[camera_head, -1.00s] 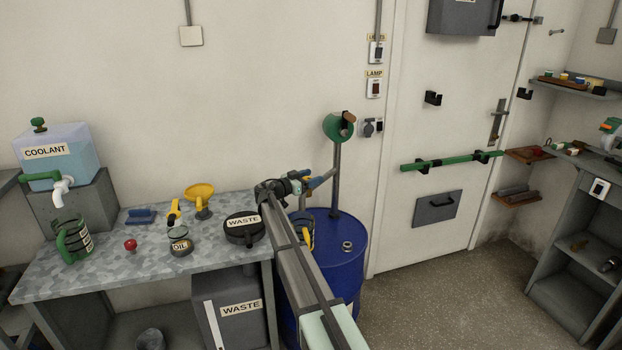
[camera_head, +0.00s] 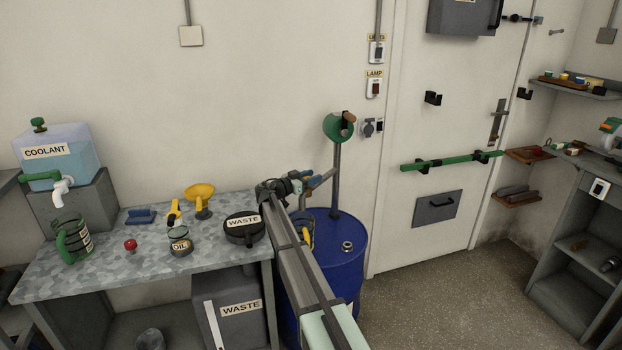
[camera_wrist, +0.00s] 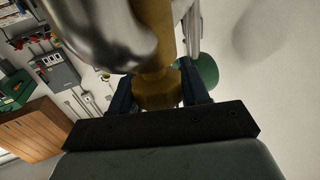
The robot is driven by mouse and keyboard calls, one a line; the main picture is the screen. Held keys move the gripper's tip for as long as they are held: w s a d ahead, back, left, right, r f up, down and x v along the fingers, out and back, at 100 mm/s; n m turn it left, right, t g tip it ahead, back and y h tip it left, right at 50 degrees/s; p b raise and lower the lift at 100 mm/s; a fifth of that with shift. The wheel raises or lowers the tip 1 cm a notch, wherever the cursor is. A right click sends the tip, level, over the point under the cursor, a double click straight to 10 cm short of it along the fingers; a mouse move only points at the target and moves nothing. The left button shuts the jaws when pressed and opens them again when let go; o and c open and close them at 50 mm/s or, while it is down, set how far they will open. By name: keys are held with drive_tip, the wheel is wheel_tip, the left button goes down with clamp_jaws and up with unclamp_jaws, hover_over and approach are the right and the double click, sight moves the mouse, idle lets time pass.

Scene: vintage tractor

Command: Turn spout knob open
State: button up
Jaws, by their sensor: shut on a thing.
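In the wrist view, a brass knob (camera_wrist: 158,90) stands between the two dark blue fingers of my gripper (camera_wrist: 160,97). The fingers are shut on it. A shiny metal cylinder (camera_wrist: 95,35), out of focus, fills the view just beyond and to the left. In the head view, my gripper (camera_head: 309,181) is at the spout of the pump on the blue drum (camera_head: 345,258). The spout (camera_head: 326,176) runs left from the upright pump pipe (camera_head: 336,190). The knob is too small and covered to make out there. A green crank wheel (camera_head: 336,128) tops the pipe.
My arm crosses in front of the drum and hides part of a yellow-handled container (camera_head: 308,234) there. The workbench (camera_head: 110,270) at left holds a black waste pan (camera_head: 244,228), a yellow funnel (camera_head: 200,200) and a coolant tank (camera_head: 65,155). The floor at right is clear.

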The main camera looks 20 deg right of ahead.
drive_tip(key=shift+s+n+t, duration=0.1)
drive_tip(key=shift+n+t, duration=0.2)
drive_tip(key=shift+t, duration=0.2)
drive_tip(key=n+t+y, duration=0.1)
drive_tip(key=n+t, duration=0.1)
drive_tip(key=shift+t+y, duration=0.3)
drive_tip(key=shift+y, duration=0.1)
drive_tip(key=n+t+y, duration=0.2)
drive_tip(key=t+y, duration=0.1)
drive_tip(key=shift+w+a+n, duration=0.2)
drive_tip(key=shift+n, duration=0.2)
drive_tip(key=n+t+y, duration=0.1)
drive_tip(key=y, duration=0.1)
drive_tip(key=n+t+y, duration=0.1)
drive_tip(key=n+y, duration=0.1)
drive_tip(key=n+t+y, duration=0.1)
drive_tip(key=t+y, duration=0.1)
drive_tip(key=shift+w+a+n, duration=0.3)
drive_tip(key=shift+w+a, duration=0.05)
drive_tip(key=shift+a, duration=0.05)
drive_tip(key=shift+n+y, duration=0.3)
drive_tip(key=shift+y, duration=0.2)
drive_tip(key=o, duration=1)
drive_tip(key=shift+c, duration=0.2)
drive_tip(key=v, duration=1.3)
drive_tip(key=shift+s+f, duration=0.15)
drive_tip(key=shift+s, duration=0.2)
